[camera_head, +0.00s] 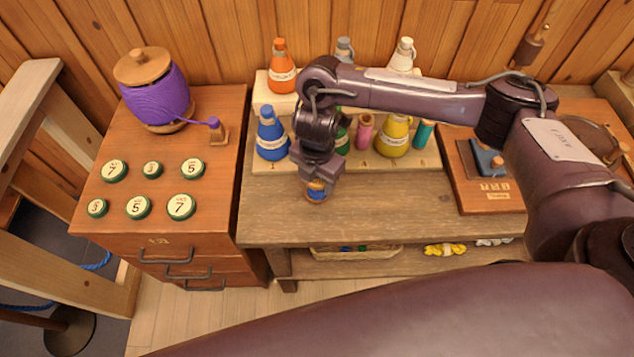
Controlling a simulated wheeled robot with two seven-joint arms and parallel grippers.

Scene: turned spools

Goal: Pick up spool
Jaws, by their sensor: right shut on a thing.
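My right gripper (317,186) points down over the front left part of the wooden bench and is shut on a small spool (317,196). The spool shows wood-orange with a bit of blue; the fingers hide most of it. I cannot tell whether its base touches the bench top. A pink spool (365,131) and a teal spool (423,133) stand among the bottles behind the gripper. My left gripper is not in view.
Blue (271,137) and yellow (394,138) bottles stand on a rack near the gripper. A wooden board (494,199) lies to the right. The bench's front middle (400,215) is clear.

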